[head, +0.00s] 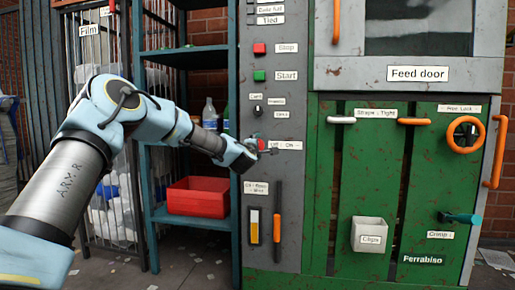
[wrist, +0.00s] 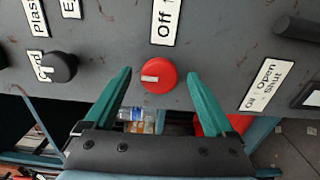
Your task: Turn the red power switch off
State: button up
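The red power switch (wrist: 158,75) is a round knob on the grey panel, below the "Off" end of a partly cut-off label (wrist: 166,20) in the wrist view. Its pale pointer mark points left there. In the head view the red switch (head: 262,143) sits beside the "Off : On" label (head: 287,146). My gripper (wrist: 160,72) is open, its two teal fingers either side of the knob with gaps. I cannot tell how far the tips are from the panel. In the head view my gripper (head: 250,152) is at the panel just by the switch, its fingers mostly hidden.
A black knob (wrist: 60,67) is left of the switch in the wrist view. The head view shows Stop (head: 260,48) and Start (head: 260,76) buttons above and an orange-handled lever (head: 277,228) below. A shelf with a red bin (head: 197,197) stands left.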

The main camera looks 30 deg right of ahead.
jog(key=v, duration=1)
jog(key=shift+s+a+p, duration=0.3)
jog(key=shift+p, duration=0.15)
jog(key=s+a+f+m+g+y, duration=0.1)
jog(key=a+f+m+g+y, duration=0.15)
jog(key=a+f, duration=0.4)
jog(key=s+a+f+m+g+y, duration=0.1)
jog(key=a+f+m+y, duration=0.2)
jog(key=a, duration=0.7)
jog(key=s+a+f+m+g+y, duration=0.1)
jog(key=a+f+m+g, duration=0.15)
jog(key=a+f, duration=0.45)
jog(key=s+a+f+m+g+y, duration=0.1)
jog(key=s+a+g+y, duration=0.1)
jog(key=s+a, duration=0.55)
jog(key=s+a+f+m+g+y, duration=0.15)
jog(key=s+a, duration=0.25)
jog(key=a, duration=0.6)
jog(key=s+a+g+y, duration=0.2)
jog(key=s+a, duration=0.3)
jog(key=a, duration=0.3)
notch_tip(320, 180, up, 33)
jog(key=p, duration=3.3)
jog(key=shift+s+a, duration=0.15)
jog(key=shift+s, duration=0.05)
